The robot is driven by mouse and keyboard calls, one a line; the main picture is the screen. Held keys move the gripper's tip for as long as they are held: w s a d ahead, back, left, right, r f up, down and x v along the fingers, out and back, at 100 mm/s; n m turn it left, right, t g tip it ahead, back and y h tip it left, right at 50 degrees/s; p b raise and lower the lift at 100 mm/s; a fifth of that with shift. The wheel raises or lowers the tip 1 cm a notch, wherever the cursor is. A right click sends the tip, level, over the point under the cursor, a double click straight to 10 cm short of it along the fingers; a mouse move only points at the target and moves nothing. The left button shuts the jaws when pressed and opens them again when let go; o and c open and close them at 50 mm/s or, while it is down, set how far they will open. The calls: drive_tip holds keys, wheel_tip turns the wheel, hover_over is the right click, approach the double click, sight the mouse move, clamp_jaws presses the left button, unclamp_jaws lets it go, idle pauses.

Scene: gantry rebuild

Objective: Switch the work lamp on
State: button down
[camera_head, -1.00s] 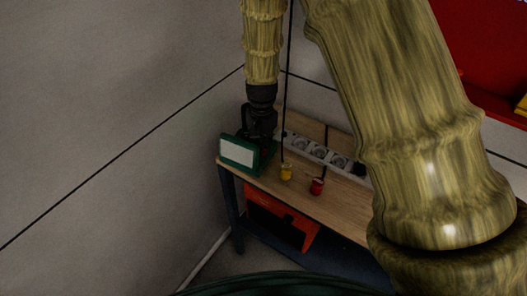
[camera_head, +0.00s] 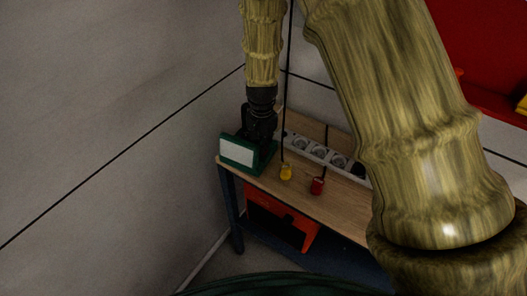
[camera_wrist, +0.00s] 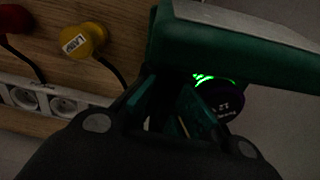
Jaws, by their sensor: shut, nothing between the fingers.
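The work lamp (camera_head: 238,152) is a green box with a pale front panel, standing at the left end of the wooden bench. In the wrist view its green housing (camera_wrist: 240,45) fills the upper right. A round dark knob or button (camera_wrist: 222,100) with a bright green lit arc and an upside-down label sits by the housing. My gripper (camera_head: 262,140) points down just behind the lamp. In the wrist view my gripper (camera_wrist: 168,112) is shut and empty, its fingertips close to the left of the button. I cannot tell whether they touch the lamp.
A white power strip (camera_head: 318,152) lies along the back of the bench (camera_head: 335,205). A yellow plug (camera_head: 286,173) and a red plug (camera_head: 317,186) with dark cables are right of the lamp. A grey wall (camera_head: 120,110) is close on the left. An orange crate (camera_head: 312,236) is below.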

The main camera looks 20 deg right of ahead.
drive_tip(key=shift+f+b, duration=0.3)
drive_tip(key=shift+f, duration=0.45)
idle(0.6)
drive_tip(key=shift+r, duration=0.15)
drive_tip(key=shift+r+p, duration=2.7)
drive_tip(key=shift+r, duration=0.7)
